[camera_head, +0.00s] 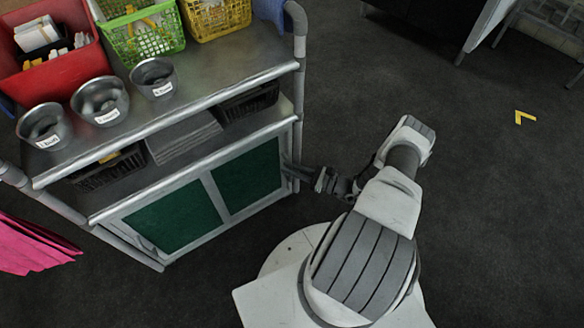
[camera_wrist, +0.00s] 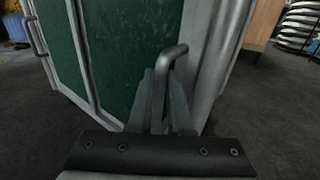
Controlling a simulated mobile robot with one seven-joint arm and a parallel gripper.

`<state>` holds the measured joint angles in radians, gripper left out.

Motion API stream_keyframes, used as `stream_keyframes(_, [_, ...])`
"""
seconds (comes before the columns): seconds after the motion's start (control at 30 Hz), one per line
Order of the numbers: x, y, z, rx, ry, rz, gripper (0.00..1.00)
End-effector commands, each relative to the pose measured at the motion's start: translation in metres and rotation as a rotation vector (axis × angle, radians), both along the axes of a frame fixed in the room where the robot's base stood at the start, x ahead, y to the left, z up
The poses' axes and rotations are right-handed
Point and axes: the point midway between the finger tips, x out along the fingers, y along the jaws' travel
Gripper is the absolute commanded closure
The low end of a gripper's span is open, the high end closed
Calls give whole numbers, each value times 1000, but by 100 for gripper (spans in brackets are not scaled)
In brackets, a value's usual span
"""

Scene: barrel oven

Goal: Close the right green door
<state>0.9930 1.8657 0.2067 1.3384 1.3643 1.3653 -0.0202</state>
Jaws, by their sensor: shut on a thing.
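The right green door (camera_head: 248,177) is a green panel in a grey frame, low on a metal cart. It looks flush or nearly flush with the left door; I cannot tell if a small gap remains. It fills the middle of the wrist view (camera_wrist: 130,45). My gripper (camera_head: 288,167) is at the door's right edge. In the wrist view, its fingers (camera_wrist: 162,100) are shut on the door's grey bar handle (camera_wrist: 176,58). The handle's lower part is hidden between the fingers.
The left green door (camera_head: 172,217) is beside it, with its own handle (camera_wrist: 33,35) in the wrist view. The cart top (camera_head: 215,75) holds metal cups, a red bin (camera_head: 65,75) and baskets. Pink cloth (camera_head: 35,245) hangs at left.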

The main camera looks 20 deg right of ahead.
Motion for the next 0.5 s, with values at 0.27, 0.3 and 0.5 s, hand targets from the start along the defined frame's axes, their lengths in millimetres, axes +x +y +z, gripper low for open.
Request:
stream_keyframes(0.27, [0,-6,-1,-7,0,-10,100])
stream_keyframes(0.3, [0,-6,-1,-7,0,-10,100])
stream_keyframes(0.5, [1,-7,0,-9,0,-12,65])
